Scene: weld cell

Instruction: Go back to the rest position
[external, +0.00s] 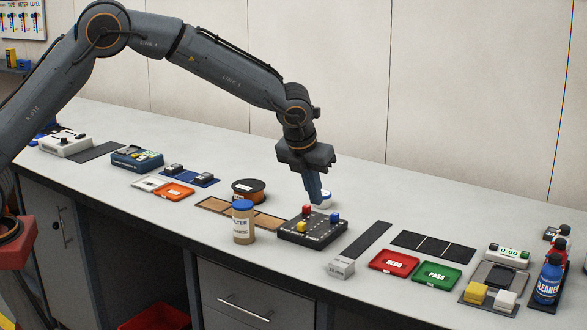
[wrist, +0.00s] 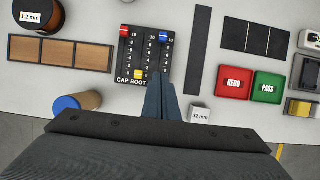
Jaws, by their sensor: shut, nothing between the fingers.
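My gripper (external: 316,198) is shut and empty, pointing down above the right part of a dark slider panel (external: 300,238). In the wrist view my gripper (wrist: 161,82) shows its two fingers together at the near right edge of the panel (wrist: 136,55), which reads "CAP ROOT". The panel carries a red knob (wrist: 124,30) and a blue knob (wrist: 164,37) near the top of its scales, and a yellow knob (wrist: 138,74) near the bottom. The fingers hide part of the panel's lower right. I cannot tell the exact height of the fingertips above it.
A filter bottle with blue lid (external: 242,222) stands left of the panel, beside a wooden strip (external: 215,208) and a spool (external: 248,191). Red REDO (external: 394,262) and green PASS (external: 437,276) trays lie right. A blue cleaner bottle (external: 548,280) stands at far right. The air above is clear.

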